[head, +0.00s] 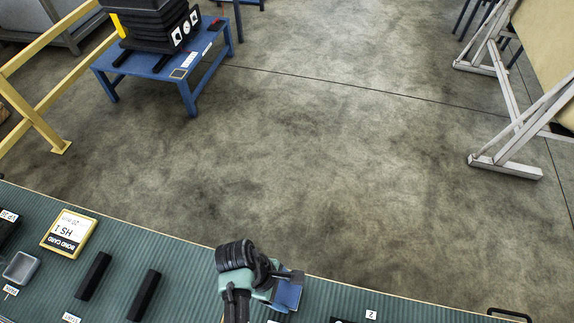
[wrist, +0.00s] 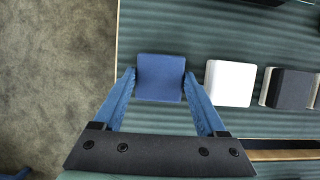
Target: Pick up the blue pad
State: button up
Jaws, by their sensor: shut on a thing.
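The blue pad (wrist: 160,77) is a flat, squarish block near the left edge of the green ribbed bench top in the wrist view. My gripper (wrist: 159,74) has its two blue fingers on the pad's left and right sides, shut on it. Whether the pad is lifted or still touches the bench cannot be told. In the head view my gripper (head: 287,293) is at the bench's far edge, and the pad cannot be told apart from the blue fingers there.
In the wrist view a white pad (wrist: 230,83) and a dark grey block (wrist: 290,89) lie to the right of the blue pad. In the head view two black bars (head: 144,295) and a yellow-framed card (head: 70,232) lie on the bench's left. Open floor (head: 330,170) lies beyond the bench.

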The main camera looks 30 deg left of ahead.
aim_at(285, 293)
jog(key=shift+r, duration=0.15)
notch_tip(285, 293, up, 10)
dwell(0.3)
